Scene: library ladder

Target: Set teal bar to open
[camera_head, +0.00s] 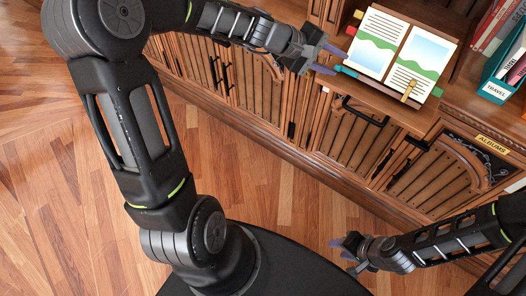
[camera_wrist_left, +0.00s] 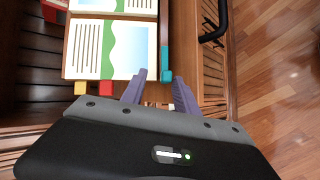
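The teal bar (camera_head: 347,71) is a short strip at the lower left edge of the open picture book (camera_head: 371,45). It also shows in the left wrist view (camera_wrist_left: 166,58), along the book's right side there. My left gripper (camera_head: 331,59) is open, with its purple fingers apart at the bar's near end. In the left wrist view the fingertips (camera_wrist_left: 161,77) lie on either side of the bar's end; I cannot tell whether they touch it. My right gripper (camera_head: 345,247) is open and empty, low over the floor in front of the cabinet.
The book has red, yellow and green tabs and a gold clip (camera_head: 409,90). A teal box (camera_head: 497,90) labelled TRAVEL stands to the right. Black handles (camera_head: 362,112) stick out from the slatted cabinet doors. The wooden floor (camera_head: 270,185) is clear.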

